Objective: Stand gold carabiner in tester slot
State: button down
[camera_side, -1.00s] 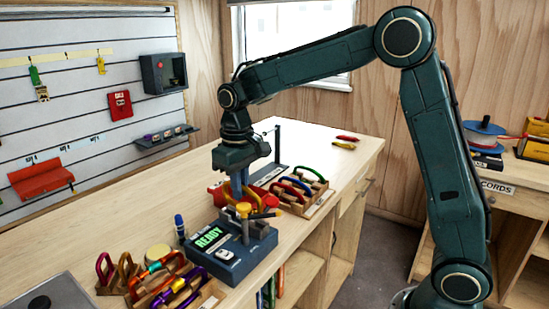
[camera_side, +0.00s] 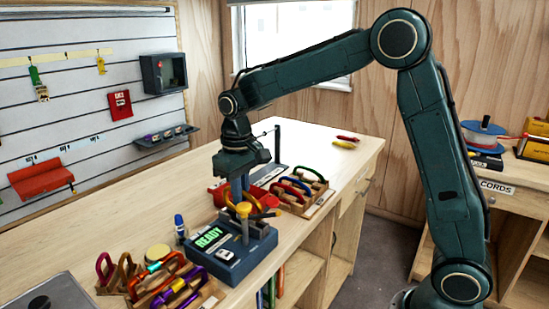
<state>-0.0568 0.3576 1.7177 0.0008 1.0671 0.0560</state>
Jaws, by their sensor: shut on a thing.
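My gripper (camera_side: 238,190) points down over the back of the dark blue tester (camera_side: 232,258), whose green screen reads READY. Its fingers are shut on the gold carabiner (camera_side: 267,201), which shows only in part beside and behind them. The fingers and the tester's yellow-topped post (camera_side: 244,210) hide much of the carabiner and the slot. I cannot tell whether the carabiner touches the slot.
A wooden rack with coloured carabiners (camera_side: 302,198) stands right of the gripper, close by. A red object (camera_side: 217,193) lies behind it. More carabiners (camera_side: 165,281) and a blue-capped marker (camera_side: 180,228) stand at the left front. The bench's back left is clear.

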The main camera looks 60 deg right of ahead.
jog(key=shift+f, duration=0.1)
jog(key=shift+f, duration=1.1)
jog(key=shift+f, duration=0.55)
dwell(0.3)
jog(key=c, duration=1.4)
grip_release()
jog(key=shift+r, duration=0.1)
notch_tip(320, 180, up, 13)
jog(key=shift+f, duration=0.1)
jog(key=shift+r, duration=0.4)
jog(key=shift+s, duration=0.1)
